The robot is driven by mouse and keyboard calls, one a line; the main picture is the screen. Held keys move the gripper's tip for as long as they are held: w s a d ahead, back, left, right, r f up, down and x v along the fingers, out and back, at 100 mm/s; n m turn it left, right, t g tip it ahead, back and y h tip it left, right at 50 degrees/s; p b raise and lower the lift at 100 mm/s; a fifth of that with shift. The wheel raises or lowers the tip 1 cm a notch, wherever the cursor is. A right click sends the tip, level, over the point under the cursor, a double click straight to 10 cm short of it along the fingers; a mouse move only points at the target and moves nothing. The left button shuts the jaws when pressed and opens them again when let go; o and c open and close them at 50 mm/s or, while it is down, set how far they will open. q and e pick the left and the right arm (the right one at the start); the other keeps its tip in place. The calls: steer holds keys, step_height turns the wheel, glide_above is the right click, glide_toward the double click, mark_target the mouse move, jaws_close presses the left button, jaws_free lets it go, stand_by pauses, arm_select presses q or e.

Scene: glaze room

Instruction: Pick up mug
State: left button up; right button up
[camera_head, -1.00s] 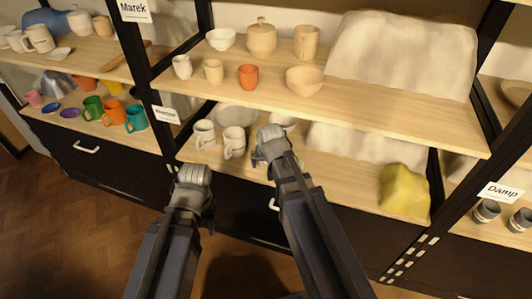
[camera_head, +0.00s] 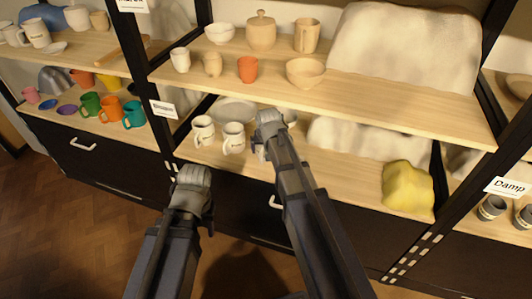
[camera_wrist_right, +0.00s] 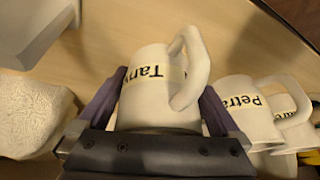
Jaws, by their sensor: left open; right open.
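A white mug with black lettering starting "Tan" (camera_wrist_right: 150,90) stands between the two fingers of my right gripper (camera_wrist_right: 160,105) in the right wrist view, its handle toward the upper right. The fingers are open on either side of it; I cannot tell if they touch it. In the head view my right gripper (camera_head: 270,128) reaches over the lower shelf and hides most of this mug. A second white mug marked "Petra" (camera_wrist_right: 240,108) is close beside it. My left gripper (camera_head: 190,185) is low in front of the cabinet, away from the mugs; its fingertips are hard to make out.
The lower shelf also holds white mugs (camera_head: 204,131), a pale plate (camera_head: 236,109) and a yellow lump (camera_head: 407,190). The upper shelf (camera_head: 400,108) above carries an orange cup (camera_head: 247,69), a bowl (camera_head: 305,72) and a large pale block (camera_head: 405,50). A dark upright post stands at left.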

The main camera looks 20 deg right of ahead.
steer(key=c, duration=1.3)
